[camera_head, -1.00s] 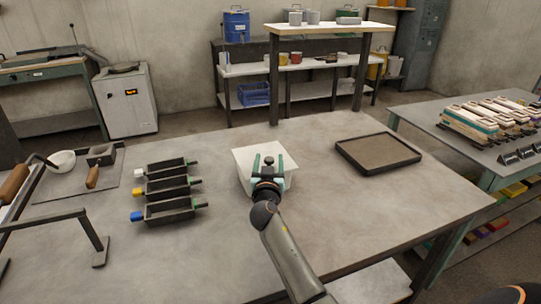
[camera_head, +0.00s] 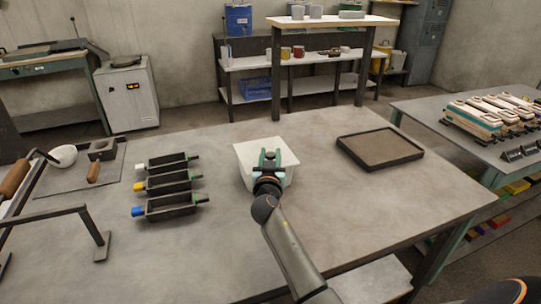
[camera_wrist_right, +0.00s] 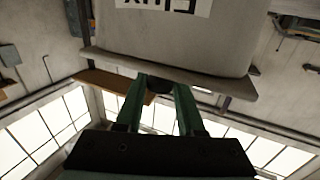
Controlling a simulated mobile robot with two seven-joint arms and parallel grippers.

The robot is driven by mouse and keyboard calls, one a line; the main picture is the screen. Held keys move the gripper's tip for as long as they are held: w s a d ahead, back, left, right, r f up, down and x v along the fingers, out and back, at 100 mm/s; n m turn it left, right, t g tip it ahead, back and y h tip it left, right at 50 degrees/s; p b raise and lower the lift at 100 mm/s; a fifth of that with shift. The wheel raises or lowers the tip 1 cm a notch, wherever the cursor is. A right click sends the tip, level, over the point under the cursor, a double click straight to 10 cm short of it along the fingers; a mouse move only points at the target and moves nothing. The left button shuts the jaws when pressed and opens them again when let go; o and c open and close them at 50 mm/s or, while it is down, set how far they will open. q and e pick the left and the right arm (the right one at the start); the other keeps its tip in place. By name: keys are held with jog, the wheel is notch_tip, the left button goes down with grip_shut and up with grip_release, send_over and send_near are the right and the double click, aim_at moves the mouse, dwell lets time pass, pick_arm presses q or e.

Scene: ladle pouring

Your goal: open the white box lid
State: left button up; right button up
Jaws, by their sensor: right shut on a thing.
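The white box (camera_head: 277,183) stands on the grey table, with its pale lid (camera_head: 246,153) on top. In the right wrist view, the gripper (camera_wrist_right: 160,88) is shut around the lid's small dark knob (camera_wrist_right: 159,84). The knob is mostly hidden by the fingers in the head view. The wrist view also shows the box's lid edge and part of a dark-lettered label. The lid appears seated on the box. My left gripper is not in view.
Several black moulds (camera_head: 170,183) with coloured ends lie left of the box. A dark shallow tray (camera_head: 380,151) lies to the right. Bare table surrounds the box.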

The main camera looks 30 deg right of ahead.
grip_shut()
jog(key=shift+r, duration=0.15)
dwell(0.7)
